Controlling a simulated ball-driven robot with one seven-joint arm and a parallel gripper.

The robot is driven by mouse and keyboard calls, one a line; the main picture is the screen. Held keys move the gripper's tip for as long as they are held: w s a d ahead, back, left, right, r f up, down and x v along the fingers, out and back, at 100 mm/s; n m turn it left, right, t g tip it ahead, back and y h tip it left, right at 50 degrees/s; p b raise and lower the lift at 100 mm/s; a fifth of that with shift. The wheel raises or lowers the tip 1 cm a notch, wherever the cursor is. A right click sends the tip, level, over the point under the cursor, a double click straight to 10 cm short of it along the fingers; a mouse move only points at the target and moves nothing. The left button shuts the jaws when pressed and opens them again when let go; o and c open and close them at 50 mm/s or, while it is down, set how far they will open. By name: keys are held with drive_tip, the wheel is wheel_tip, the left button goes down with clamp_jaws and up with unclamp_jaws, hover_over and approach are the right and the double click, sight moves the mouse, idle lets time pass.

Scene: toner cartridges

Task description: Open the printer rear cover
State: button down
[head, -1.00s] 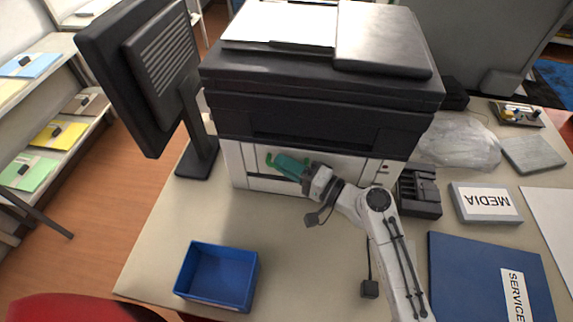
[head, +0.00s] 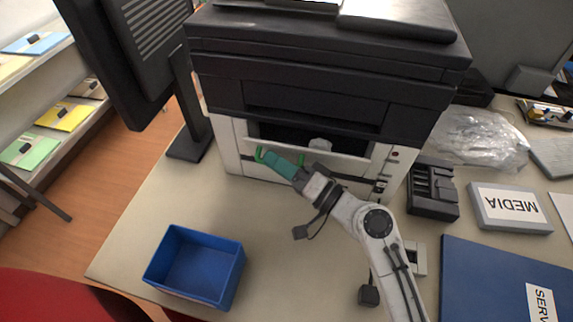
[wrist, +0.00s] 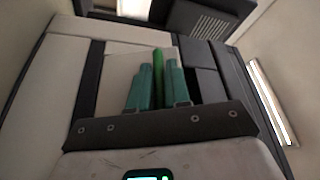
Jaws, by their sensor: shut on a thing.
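The printer (head: 320,95) stands on the desk, with a black upper body and a pale lower face. Its pale cover (head: 345,163) is tilted outward at the top, and a dark opening (head: 275,131) shows above it. A green handle (head: 260,153) is on the cover's left part. My gripper (head: 270,160), with teal fingers, is shut on this handle. In the wrist view, the green handle (wrist: 158,70) stands between the two teal fingers of my gripper (wrist: 157,88), against the pale panel. A small light object shows inside the opening; I cannot tell what it is.
A blue bin (head: 195,268) sits at the desk's front left. A monitor (head: 135,60) stands left of the printer. A black charger-like block (head: 433,190), a MEDIA box (head: 510,208) and a blue folder (head: 490,275) lie to the right. Desk between bin and arm is clear.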

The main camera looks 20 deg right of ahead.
drive_tip(key=shift+s+a+f+b, duration=0.25)
drive_tip(key=shift+s+f+b, duration=0.1)
drive_tip(key=shift+f+b, duration=0.4)
drive_tip(key=shift+s+a+f+b, duration=0.2)
drive_tip(key=shift+s+f+b, duration=0.3)
drive_tip(key=shift+b, duration=0.4)
drive_tip(key=shift+s+a+f+b, duration=0.25)
drive_tip(key=shift+f+b, duration=0.55)
drive_tip(key=c, duration=1.5)
unclamp_jaws()
drive_tip(key=shift+o, duration=0.3)
